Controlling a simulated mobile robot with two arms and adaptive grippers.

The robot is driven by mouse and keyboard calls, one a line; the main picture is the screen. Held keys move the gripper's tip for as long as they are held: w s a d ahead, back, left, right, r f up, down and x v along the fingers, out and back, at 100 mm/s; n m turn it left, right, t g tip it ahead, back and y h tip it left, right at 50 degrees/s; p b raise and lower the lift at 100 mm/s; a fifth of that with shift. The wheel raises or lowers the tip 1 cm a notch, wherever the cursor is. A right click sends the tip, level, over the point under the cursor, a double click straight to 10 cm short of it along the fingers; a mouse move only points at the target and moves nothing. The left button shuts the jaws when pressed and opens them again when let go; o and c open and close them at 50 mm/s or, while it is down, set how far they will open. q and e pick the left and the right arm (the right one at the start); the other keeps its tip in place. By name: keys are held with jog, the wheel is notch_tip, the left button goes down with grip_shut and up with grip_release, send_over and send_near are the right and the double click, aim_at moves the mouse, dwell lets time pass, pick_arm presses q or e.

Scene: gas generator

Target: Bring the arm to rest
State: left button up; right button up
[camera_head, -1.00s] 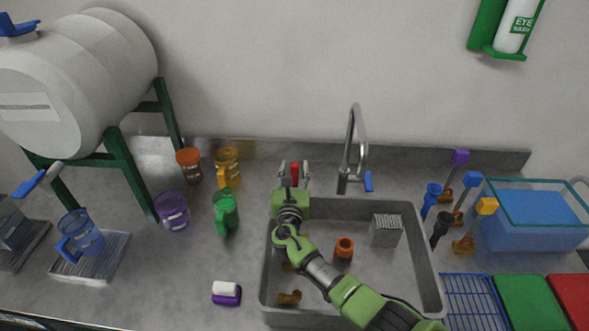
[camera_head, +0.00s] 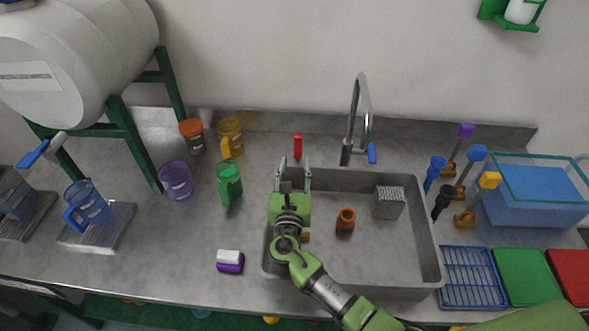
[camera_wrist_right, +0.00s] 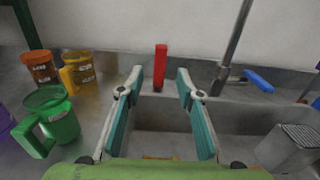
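My right gripper (camera_head: 293,176) is over the left part of the sink (camera_head: 395,272) in the head view, pointing toward the back wall. In the right wrist view its two fingers (camera_wrist_right: 158,104) stand wide apart with nothing between them. A small red upright object (camera_head: 298,147) stands on the counter behind the sink, beyond the fingertips and apart from them; it also shows in the right wrist view (camera_wrist_right: 160,67). My right arm reaches in from the lower right of the head view. My left gripper does not show.
The faucet (camera_head: 362,112) rises behind the sink, right of the gripper. A green mug (camera_head: 229,182), a yellow mug (camera_head: 230,138) and an orange cup (camera_head: 192,135) stand to the left. An orange piece (camera_head: 346,220) and a grey box (camera_head: 388,203) are in the sink.

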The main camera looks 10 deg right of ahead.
jog(key=shift+s+a, duration=0.15)
jog(key=shift+s, duration=0.35)
